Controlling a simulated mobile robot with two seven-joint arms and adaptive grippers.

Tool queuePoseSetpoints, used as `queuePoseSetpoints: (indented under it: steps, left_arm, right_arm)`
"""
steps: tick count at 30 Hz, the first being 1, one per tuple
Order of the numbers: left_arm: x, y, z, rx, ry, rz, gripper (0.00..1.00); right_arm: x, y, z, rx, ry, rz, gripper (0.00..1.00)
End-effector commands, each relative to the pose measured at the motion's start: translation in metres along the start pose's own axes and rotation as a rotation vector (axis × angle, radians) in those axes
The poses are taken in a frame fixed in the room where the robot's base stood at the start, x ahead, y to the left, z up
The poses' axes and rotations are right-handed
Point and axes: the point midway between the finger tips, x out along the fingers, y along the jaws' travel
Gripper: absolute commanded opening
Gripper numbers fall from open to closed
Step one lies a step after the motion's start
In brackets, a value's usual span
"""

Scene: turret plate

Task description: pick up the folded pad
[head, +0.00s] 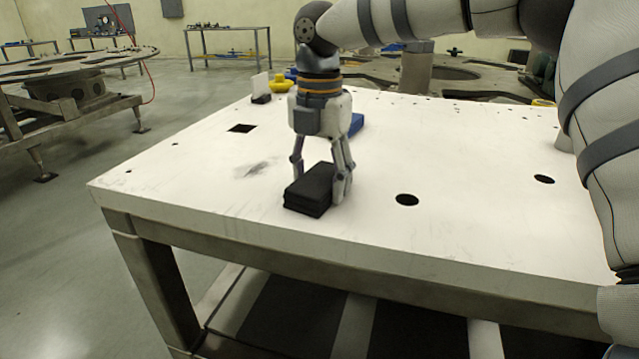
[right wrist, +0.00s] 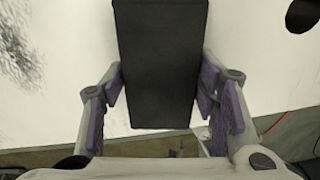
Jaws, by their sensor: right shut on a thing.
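The folded pad (head: 309,190) is a black, layered block near the front edge of the white table, left of a round hole. My right gripper (head: 325,185) points down over it, with its fingers on either side of the pad. In the right wrist view the pad (right wrist: 160,65) lies lengthwise between the two fingers (right wrist: 160,92), which press against its long sides. The gripper is shut on the pad. The pad appears at or very near the table top; I cannot tell whether it touches. My left gripper is not in view.
The white table (head: 240,215) has round holes (head: 406,200) and a square one (head: 242,128). Behind my right gripper are a blue object (head: 356,124), a yellow object (head: 280,83) and a small black block with a white card (head: 261,88). The table's front right is clear.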

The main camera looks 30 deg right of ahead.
Motion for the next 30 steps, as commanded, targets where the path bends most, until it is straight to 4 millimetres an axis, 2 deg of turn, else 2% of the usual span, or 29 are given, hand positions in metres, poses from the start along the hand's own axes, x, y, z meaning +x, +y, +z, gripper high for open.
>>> queuePoseSetpoints:
  steps: [5, 9, 14, 16, 21, 24, 30]
  left_arm:
    - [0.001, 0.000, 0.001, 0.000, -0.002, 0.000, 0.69]
    - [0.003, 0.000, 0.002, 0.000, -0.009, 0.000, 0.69]
    - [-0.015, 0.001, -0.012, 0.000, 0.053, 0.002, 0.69]
    - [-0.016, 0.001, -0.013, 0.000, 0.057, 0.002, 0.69]
    - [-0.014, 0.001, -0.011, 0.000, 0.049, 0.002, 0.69]
    - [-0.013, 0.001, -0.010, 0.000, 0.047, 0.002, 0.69]
    - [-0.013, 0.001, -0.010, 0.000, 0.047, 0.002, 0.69]
  right_arm:
    - [-0.007, 0.000, 0.000, 0.000, 0.000, -0.001, 0.26]
    - [-0.033, 0.002, 0.000, -0.001, -0.002, 0.002, 0.26]
    - [-0.081, -0.019, -0.031, -0.004, -0.010, 0.014, 0.26]
    - [-0.099, -0.027, -0.045, -0.005, -0.008, 0.013, 0.26]
    - [-0.115, -0.052, -0.089, -0.005, -0.004, 0.002, 0.26]
    - [-0.123, -0.062, -0.105, -0.004, -0.003, -0.001, 0.26]
    - [-0.130, -0.071, -0.120, -0.001, -0.001, -0.001, 0.26]
